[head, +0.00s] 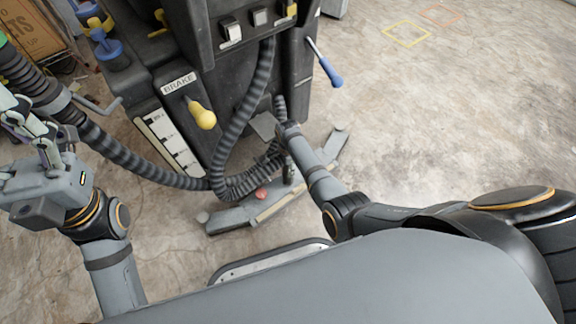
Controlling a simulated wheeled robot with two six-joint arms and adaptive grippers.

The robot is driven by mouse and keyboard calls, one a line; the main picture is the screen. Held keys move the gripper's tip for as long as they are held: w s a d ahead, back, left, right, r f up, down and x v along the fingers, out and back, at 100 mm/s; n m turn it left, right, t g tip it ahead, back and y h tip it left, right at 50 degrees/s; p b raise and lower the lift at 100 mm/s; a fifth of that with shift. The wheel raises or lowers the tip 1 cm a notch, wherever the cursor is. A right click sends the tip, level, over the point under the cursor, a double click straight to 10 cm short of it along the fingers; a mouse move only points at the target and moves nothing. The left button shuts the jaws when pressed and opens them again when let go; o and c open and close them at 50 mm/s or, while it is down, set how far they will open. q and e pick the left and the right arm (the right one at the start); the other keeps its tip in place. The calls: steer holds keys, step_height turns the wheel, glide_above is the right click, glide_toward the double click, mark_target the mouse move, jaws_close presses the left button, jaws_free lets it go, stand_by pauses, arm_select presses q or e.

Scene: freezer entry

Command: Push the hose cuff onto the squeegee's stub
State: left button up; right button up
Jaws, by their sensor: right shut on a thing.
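My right gripper (284,126) is shut in front of the black machine, at the end of a grey ribbed hose (279,103). The cuff it grips is mostly hidden by the fingers. The squeegee (233,217) is a long grey bar lying slantwise on the floor below. A dark upright stub (289,173) stands near its middle, beside my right wrist. The gripper is above the stub; I cannot tell whether cuff and stub touch. My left gripper (30,125) is at the left edge, away from the squeegee, its finger opening unclear.
The machine (190,60) carries a yellow knob (201,114) under a BRAKE label and a blue-handled lever (330,73). Hose loops (217,165) hang low near the squeegee. A red knob (262,194) sits by the bar. The concrete floor at right is clear.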

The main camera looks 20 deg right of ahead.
steer(key=shift+r+p, duration=0.1)
steer(key=shift+p, duration=0.25)
stand_by(0.5)
steer(key=shift+f+b, duration=2.15)
steer(key=shift+f, duration=0.6)
steer(key=o, duration=1.3)
steer(key=shift+r, duration=0.1)
step_height(320, 180, up, 12)
